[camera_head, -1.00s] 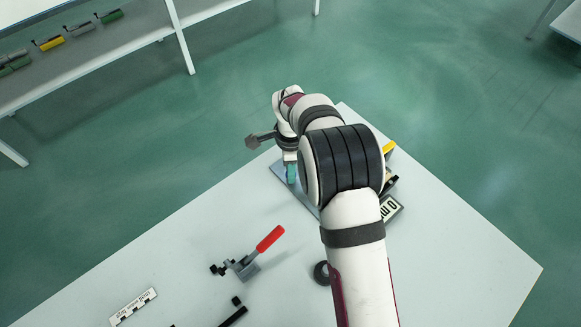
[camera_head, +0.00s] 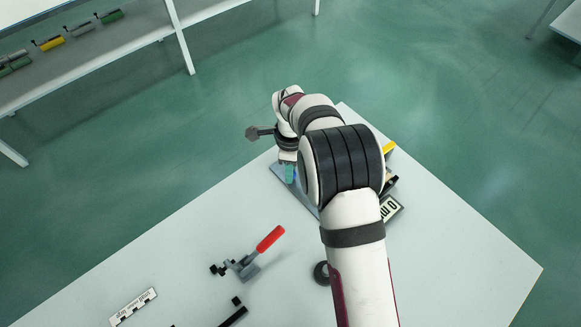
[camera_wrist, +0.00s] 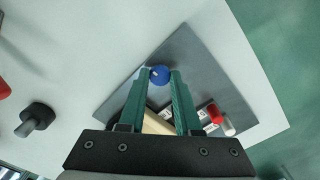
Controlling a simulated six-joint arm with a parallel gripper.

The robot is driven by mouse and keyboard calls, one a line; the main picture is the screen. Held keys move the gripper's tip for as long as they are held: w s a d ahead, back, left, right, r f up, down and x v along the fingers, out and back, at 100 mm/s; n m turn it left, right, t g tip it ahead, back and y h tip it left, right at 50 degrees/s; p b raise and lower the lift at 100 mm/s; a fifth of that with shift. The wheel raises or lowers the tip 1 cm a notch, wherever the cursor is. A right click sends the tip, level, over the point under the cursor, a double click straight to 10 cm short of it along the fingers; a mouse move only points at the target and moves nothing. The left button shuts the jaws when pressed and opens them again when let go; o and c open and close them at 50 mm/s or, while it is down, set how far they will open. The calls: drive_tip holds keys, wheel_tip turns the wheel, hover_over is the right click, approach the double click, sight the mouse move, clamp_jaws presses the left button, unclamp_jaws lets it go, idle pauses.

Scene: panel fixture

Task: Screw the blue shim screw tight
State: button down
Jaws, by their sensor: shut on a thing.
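In the wrist view the blue shim screw (camera_wrist: 160,74) shows as a round blue head over the grey panel (camera_wrist: 185,45). My gripper (camera_wrist: 160,78) has its two green fingers on either side of the blue head, shut on it. In the head view my gripper (camera_head: 289,174) is at the far corner of the table, over the grey panel (camera_head: 279,172). The blue screw is hidden there behind my gripper and arm. How far the screw is seated cannot be seen.
A red-handled clamp (camera_head: 268,239) stands on the white table (camera_head: 190,250), left of my arm. In the wrist view a red-and-white part (camera_wrist: 217,116) and a beige block (camera_wrist: 157,124) sit on the panel. A dark knob (camera_wrist: 37,117) is at left.

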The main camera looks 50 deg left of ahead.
drive_tip(key=c, duration=0.6)
unclamp_jaws()
wheel_tip(320, 180, up, 16)
drive_tip(key=shift+f, duration=0.1)
